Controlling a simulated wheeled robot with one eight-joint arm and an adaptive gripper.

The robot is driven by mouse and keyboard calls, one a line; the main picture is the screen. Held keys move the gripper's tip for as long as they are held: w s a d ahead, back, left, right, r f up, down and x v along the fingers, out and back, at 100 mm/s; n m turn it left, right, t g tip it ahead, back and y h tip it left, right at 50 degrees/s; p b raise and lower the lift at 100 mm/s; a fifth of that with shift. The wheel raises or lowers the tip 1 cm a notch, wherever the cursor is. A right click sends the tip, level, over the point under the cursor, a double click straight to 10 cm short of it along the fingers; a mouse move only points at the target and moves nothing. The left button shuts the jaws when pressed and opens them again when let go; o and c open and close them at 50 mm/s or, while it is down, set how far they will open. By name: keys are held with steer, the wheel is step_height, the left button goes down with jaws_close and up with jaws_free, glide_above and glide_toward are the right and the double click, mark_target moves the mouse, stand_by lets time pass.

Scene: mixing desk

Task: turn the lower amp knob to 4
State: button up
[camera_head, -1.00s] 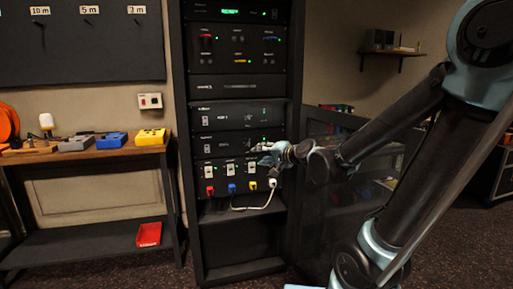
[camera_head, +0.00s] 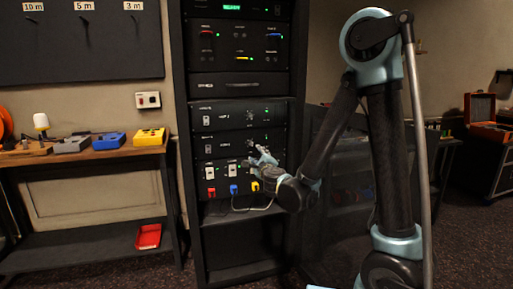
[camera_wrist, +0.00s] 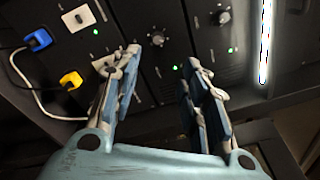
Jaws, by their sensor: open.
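The lower amp (camera_head: 225,145) is a black panel marked AMP 2 in the rack. Its small knob (camera_wrist: 157,40) shows in the wrist view ahead of my fingertips, between their lines. I cannot read its setting. My gripper (camera_wrist: 162,58) is open, with one finger on each side of the view and nothing between them. It appears short of the knob. In the head view my gripper (camera_head: 263,156) is at the lower right of the lower amp. The upper amp's knob (camera_wrist: 222,17) lies further right in the wrist view.
Below the lower amp is a row of white switches with red (camera_head: 211,191), blue (camera_head: 233,189) and yellow (camera_head: 255,186) plugs. A white cable (camera_wrist: 40,100) loops at the left of the wrist view. A wooden bench (camera_head: 80,158) stands left of the rack.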

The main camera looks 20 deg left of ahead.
mark_target(250, 144)
steer(key=x, duration=1.7)
steer(key=shift+w+d+f, duration=0.1)
steer(key=shift+w+f, duration=0.15)
jaws_close()
